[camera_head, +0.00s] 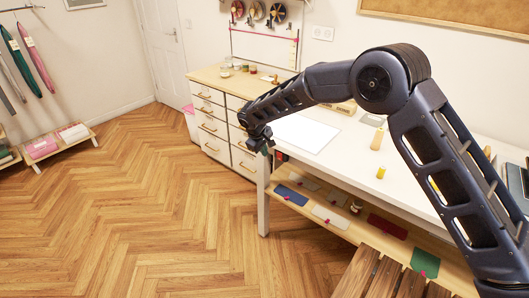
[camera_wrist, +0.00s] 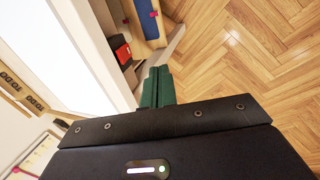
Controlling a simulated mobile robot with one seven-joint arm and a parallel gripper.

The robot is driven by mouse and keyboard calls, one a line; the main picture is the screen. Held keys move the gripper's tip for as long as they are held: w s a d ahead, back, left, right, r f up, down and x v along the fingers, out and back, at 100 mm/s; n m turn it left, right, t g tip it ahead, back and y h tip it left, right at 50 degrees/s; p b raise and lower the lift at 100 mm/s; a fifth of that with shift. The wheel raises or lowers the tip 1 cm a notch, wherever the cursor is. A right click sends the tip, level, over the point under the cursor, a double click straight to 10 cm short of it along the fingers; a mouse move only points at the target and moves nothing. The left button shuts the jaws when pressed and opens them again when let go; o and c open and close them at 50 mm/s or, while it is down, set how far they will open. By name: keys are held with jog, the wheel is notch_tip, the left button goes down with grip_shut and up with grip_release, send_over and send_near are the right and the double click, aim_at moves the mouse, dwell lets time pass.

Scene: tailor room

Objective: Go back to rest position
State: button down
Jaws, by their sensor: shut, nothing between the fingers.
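My arm reaches from the right edge of the head view across the white worktable, bent at a raised elbow. My gripper (camera_head: 265,148) hangs at the table's left end, in front of the drawer unit. It looks small and dark there. In the wrist view its green fingers (camera_wrist: 158,86) are together, with nothing between them. The gripper holds nothing. Part of the table and drawers is hidden behind my arm.
The white worktable (camera_head: 340,128) carries a pale sheet (camera_head: 305,132) and yellow spools (camera_head: 381,172). A lower shelf (camera_head: 345,228) holds coloured fabric pieces. The drawer unit (camera_head: 212,125) stands behind my gripper. A low bench (camera_head: 58,150) is at far left. The wood floor (camera_head: 140,220) is clear.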

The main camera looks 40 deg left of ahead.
dwell(0.3)
